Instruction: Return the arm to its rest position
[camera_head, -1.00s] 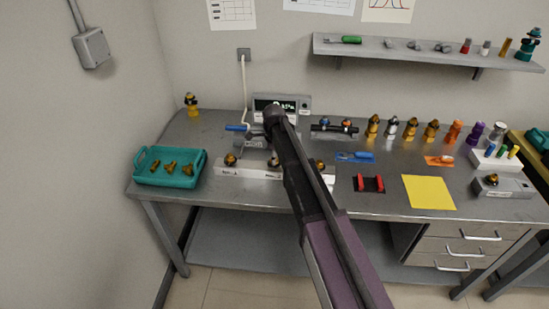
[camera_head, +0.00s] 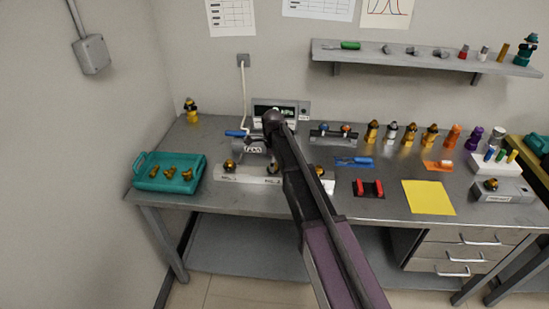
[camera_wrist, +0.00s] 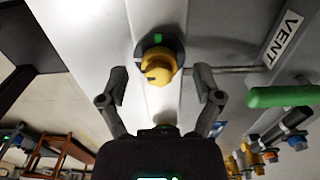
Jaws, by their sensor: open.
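My arm (camera_head: 300,185) reaches from the bottom of the head view over the bench to the fixture at the back. My gripper is largely hidden behind the arm there. In the wrist view my gripper (camera_wrist: 160,80) is open, with one finger to each side of a yellow fitting (camera_wrist: 158,68) seated in a dark round socket. A gap shows between each finger and the fitting. A green handle (camera_wrist: 285,97) and a label reading VENT (camera_wrist: 285,38) lie to the right.
A teal tray (camera_head: 142,183) with brass fittings stands at the bench's left. A lit display (camera_head: 300,103) is behind the arm. Several coloured fittings (camera_head: 430,133) line the back right. A yellow mat (camera_head: 428,196) and red holder (camera_head: 370,195) lie in front. A shelf (camera_head: 400,57) hangs above.

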